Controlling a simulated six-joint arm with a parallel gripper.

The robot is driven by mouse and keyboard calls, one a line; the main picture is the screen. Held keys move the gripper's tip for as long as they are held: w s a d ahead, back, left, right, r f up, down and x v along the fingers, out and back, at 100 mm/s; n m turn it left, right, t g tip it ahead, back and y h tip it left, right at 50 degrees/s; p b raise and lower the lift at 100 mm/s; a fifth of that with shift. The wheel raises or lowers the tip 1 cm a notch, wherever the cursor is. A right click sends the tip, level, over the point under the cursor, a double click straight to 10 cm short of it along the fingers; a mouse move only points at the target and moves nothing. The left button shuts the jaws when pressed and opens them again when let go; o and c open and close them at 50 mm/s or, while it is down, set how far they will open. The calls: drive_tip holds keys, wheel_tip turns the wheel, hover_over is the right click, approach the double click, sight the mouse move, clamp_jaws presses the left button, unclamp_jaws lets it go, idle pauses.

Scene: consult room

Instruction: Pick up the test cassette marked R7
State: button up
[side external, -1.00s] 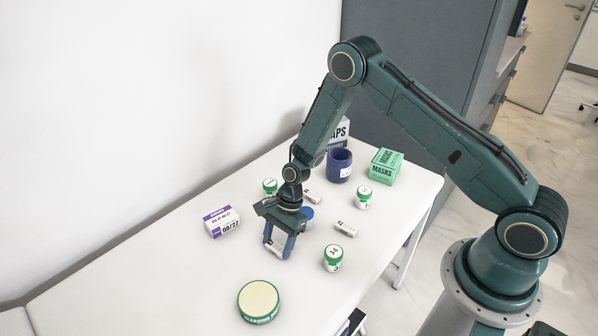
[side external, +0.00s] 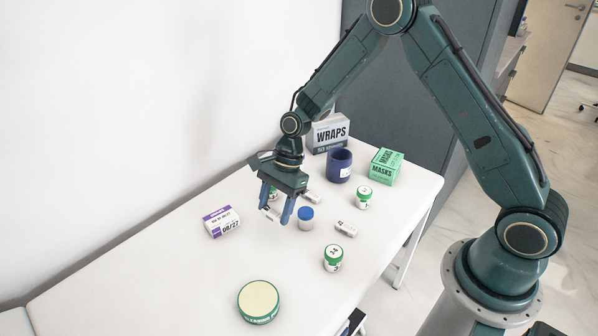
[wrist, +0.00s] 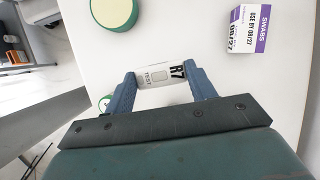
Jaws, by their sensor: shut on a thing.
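My gripper (side external: 278,208) is shut on a white test cassette (wrist: 162,74), one blue finger at each end of it. In the wrist view the cassette reads R7 and TEST. In the side view the held cassette (side external: 271,213) is partly hidden by the fingers and appears raised above the white table (side external: 180,285). Another white cassette (side external: 346,229) lies on the table to the right, its mark too small to read for sure. A further small white piece (side external: 313,196) lies behind my gripper.
A blue-capped jar (side external: 306,218) stands just right of my gripper. Green-lidded jars (side external: 333,258) stand nearby, one (side external: 274,194) partly behind a finger. A swabs box (side external: 221,221) is at left, a round green tin (side external: 259,302) in front. A blue cup (side external: 339,166), masks box (side external: 385,167) and wraps box (side external: 330,132) stand behind.

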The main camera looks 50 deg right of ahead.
sight(275, 210)
wheel_tip(275, 210, up, 7)
drive_tip(key=shift+f, duration=0.1)
drive_tip(key=shift+w, duration=0.1)
idle(0.7)
